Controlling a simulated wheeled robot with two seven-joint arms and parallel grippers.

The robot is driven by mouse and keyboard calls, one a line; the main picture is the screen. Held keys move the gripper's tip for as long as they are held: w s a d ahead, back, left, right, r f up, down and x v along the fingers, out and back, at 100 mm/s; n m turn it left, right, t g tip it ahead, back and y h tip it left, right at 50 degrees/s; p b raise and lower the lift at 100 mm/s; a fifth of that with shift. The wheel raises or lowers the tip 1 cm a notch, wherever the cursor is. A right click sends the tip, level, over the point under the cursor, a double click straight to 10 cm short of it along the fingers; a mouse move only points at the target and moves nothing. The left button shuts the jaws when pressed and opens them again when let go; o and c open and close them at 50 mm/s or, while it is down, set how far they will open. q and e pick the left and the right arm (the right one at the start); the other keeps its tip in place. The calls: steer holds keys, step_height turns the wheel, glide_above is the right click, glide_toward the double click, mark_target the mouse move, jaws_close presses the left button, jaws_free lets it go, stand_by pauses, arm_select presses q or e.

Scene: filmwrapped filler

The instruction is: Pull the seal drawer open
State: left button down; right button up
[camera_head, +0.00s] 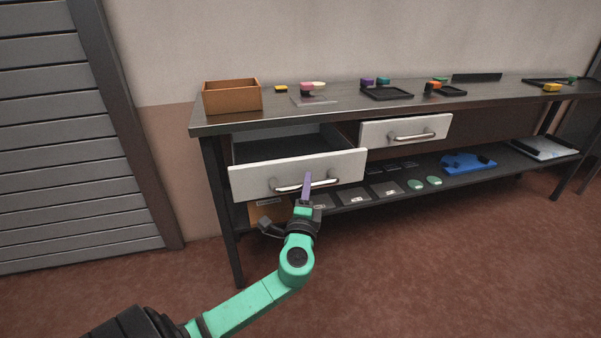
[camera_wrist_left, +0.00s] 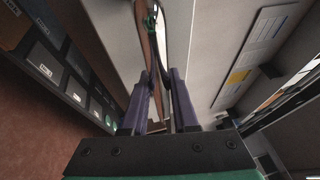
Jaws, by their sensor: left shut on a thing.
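The left drawer (camera_head: 250,180) under the bench top stands pulled out, with its white front forward and its dark inside showing empty. Its curved metal handle (camera_head: 285,189) crosses the middle of the front. My left gripper (camera_head: 307,180), on the green arm, is shut on this handle from the front. Its purple fingers also show in the left wrist view (camera_wrist_left: 165,85), close on either side of the handle bar. The finger covers part of the handle in the head view. I cannot read any label that names the drawer. My right gripper is not in view.
A second white drawer (camera_head: 380,132) to the right is closed or nearly so. The bench top (camera_head: 350,100) holds a brown box (camera_head: 232,96), trays and small coloured pieces. A lower shelf (camera_head: 460,180) carries flat items. The red-brown floor in front is clear.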

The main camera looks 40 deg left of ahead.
arm_select(q)
steer(key=s+d, duration=0.3)
steer(key=d, duration=0.2)
steer(key=shift+s+d, duration=0.15)
steer(key=shift+s, duration=0.2)
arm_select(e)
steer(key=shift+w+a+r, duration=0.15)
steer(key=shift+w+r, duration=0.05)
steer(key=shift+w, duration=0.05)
arm_select(q)
steer(key=c, duration=0.7)
jaws_free()
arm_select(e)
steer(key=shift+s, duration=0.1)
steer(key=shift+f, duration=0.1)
arm_select(q)
steer(key=b+v, duration=0.2)
steer(key=v, duration=1.2)
steer(key=shift+s+d, duration=0.2)
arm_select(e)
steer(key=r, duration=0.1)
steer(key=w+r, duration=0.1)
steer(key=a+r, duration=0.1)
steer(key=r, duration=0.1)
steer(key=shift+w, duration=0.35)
